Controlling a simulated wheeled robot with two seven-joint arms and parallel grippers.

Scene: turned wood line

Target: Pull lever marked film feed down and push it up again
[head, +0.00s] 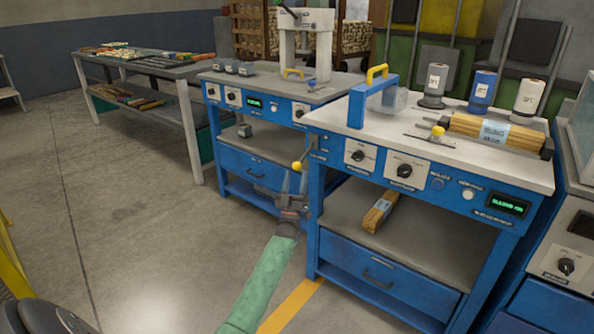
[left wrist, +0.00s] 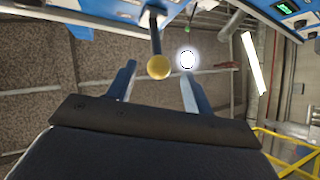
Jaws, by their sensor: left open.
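The lever (head: 297,166) with a round yellow knob sticks out at the left front corner of the nearer blue bench, pointing outward and slightly down. Its label is too small to read. My left gripper (head: 293,190) is just below the knob, fingers pointing up, open and empty. In the left wrist view the lever's yellow knob (left wrist: 158,67) shows between the two spread finger tips, with its dark rod running up to the bench; contact with either finger does not show. My right gripper is not in view.
The nearer bench (head: 350,128) carries a blue bracket (head: 370,100), several spools and a wrapped wood bundle (head: 490,132). A second yellow knob (head: 438,131) is on its top. Another blue bench (head: 225,77) stands behind left.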

